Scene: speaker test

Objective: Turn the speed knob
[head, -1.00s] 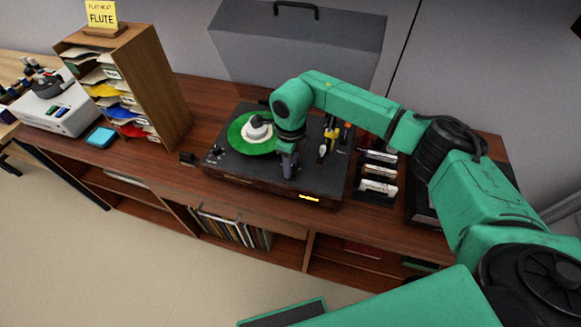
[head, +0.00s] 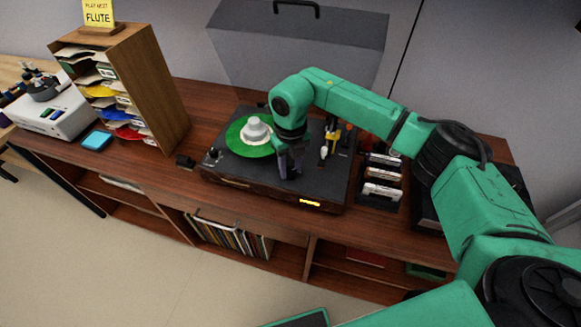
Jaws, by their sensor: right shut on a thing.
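A dark turntable (head: 240,180) stands on the wooden sideboard, with a green record (head: 237,143) and a pale round piece (head: 257,131) at the record's middle. My right gripper (head: 290,173) points down at the turntable's deck, at the front right of the record. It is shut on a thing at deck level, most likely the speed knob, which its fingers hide. My left gripper is not in view.
A dark holder with several pale items (head: 382,190) stands at right. A grey case (head: 300,50) is behind.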

